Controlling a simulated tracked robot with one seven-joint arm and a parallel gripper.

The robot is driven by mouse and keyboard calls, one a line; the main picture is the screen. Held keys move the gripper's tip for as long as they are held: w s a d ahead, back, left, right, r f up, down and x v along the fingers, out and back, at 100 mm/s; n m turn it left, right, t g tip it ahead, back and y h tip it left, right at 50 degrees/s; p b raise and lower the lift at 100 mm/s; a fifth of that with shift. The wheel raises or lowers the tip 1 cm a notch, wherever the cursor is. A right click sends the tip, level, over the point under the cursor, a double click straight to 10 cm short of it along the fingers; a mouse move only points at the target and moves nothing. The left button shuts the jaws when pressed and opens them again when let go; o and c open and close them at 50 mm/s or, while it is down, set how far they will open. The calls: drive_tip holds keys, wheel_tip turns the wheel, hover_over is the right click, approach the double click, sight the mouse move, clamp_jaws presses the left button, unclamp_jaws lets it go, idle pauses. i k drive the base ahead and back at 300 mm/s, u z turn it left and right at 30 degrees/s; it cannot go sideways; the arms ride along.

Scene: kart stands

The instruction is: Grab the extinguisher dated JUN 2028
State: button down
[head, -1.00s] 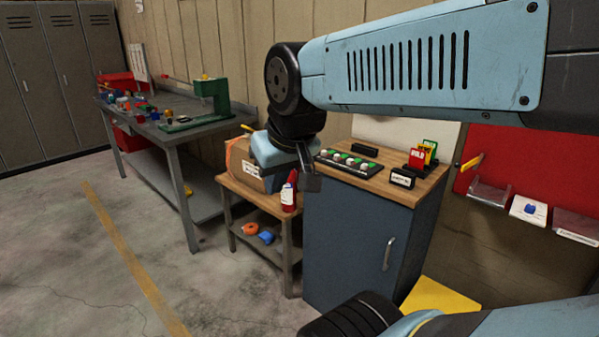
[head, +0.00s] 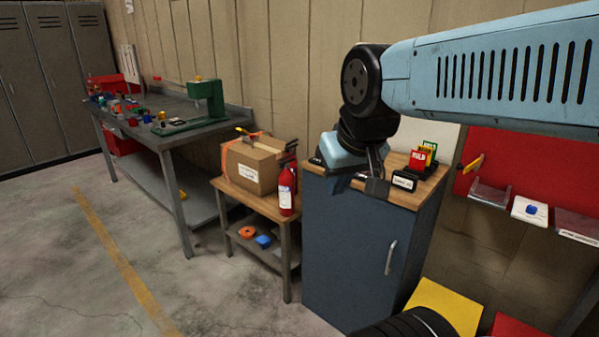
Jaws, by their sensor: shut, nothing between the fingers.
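Red fire extinguishers stand at the right end of the small wooden table (head: 232,187). The front extinguisher (head: 286,192) has a white label too small to read. Part of another red one shows behind it; I cannot tell its label or date. My gripper (head: 376,187) hangs over the blue cabinet's wooden top, right of the extinguishers and apart from them. Its fingers are shut and hold nothing.
A cardboard box (head: 250,168) stands left of the extinguishers. The blue cabinet (head: 345,250) stands directly right of the table, with red and green cards (head: 422,158) on top. A grey workbench (head: 150,135) is at left. The floor in front is clear.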

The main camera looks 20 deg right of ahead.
sight(290, 150)
drive_tip(key=z, duration=0.25)
drive_tip(key=i, duration=0.95)
drive_tip(key=z, duration=0.05)
drive_tip(key=k, duration=0.45)
drive_tip(key=z, duration=1.45)
drive_tip(key=i, duration=0.1)
drive_tip(key=u, duration=3.65)
drive_tip(key=i, duration=1.2)
drive_tip(key=z, duration=0.75)
